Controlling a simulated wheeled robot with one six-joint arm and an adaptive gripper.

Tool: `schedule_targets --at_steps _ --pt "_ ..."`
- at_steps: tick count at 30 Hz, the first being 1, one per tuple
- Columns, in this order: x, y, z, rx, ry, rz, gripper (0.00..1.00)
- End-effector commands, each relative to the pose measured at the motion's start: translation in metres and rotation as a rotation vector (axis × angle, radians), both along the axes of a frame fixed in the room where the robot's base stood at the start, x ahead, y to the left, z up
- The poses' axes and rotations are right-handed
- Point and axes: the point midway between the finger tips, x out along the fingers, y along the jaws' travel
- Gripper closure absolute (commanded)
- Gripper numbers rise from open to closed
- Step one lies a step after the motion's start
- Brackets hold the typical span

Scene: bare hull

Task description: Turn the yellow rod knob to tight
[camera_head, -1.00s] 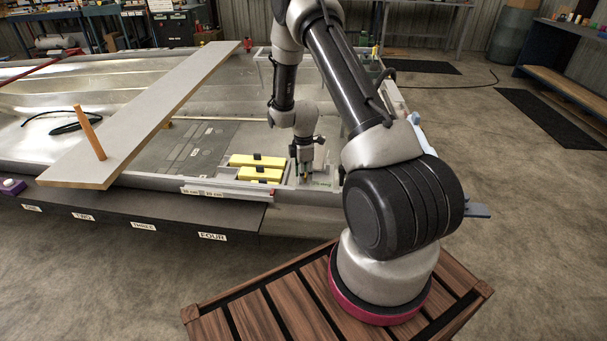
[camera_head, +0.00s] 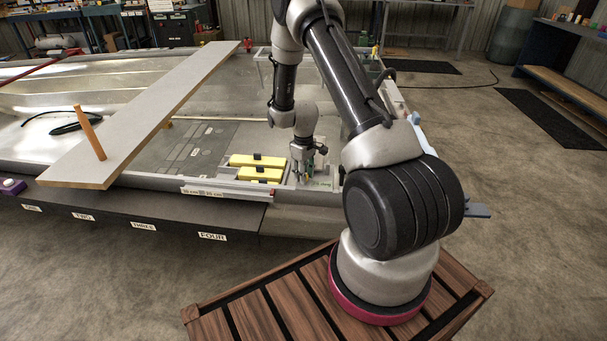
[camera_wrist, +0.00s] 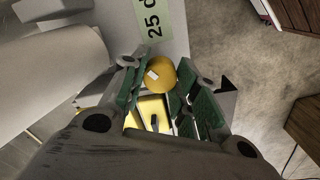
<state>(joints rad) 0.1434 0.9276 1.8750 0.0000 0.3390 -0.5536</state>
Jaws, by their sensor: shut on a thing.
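The yellow rod knob (camera_wrist: 160,74) shows in the wrist view as a round yellow top with a small white mark. My gripper (camera_wrist: 158,92) has its green-padded fingers on either side of it and is shut on it. In the head view my gripper (camera_head: 303,172) points down at the near edge of the hull, just right of the yellow boxes. The knob is too small and too covered by the fingers to make out there. I cannot tell from these views how far it is turned.
Two yellow boxes with black latches (camera_head: 258,161) sit left of my gripper. A pale plank (camera_head: 150,118) with an orange peg (camera_head: 91,133) lies across the hull. A green label reading 25 (camera_wrist: 153,20) is beside the knob. The dark step (camera_head: 150,213) runs along the front.

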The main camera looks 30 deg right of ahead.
Motion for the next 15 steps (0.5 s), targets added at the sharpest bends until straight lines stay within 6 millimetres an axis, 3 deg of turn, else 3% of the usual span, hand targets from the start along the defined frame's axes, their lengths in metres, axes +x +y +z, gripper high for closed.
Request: schedule_targets --at_steps 15 --pt "0.0003 -0.0003 0.0004 0.000 -0.001 -0.488 0.94"
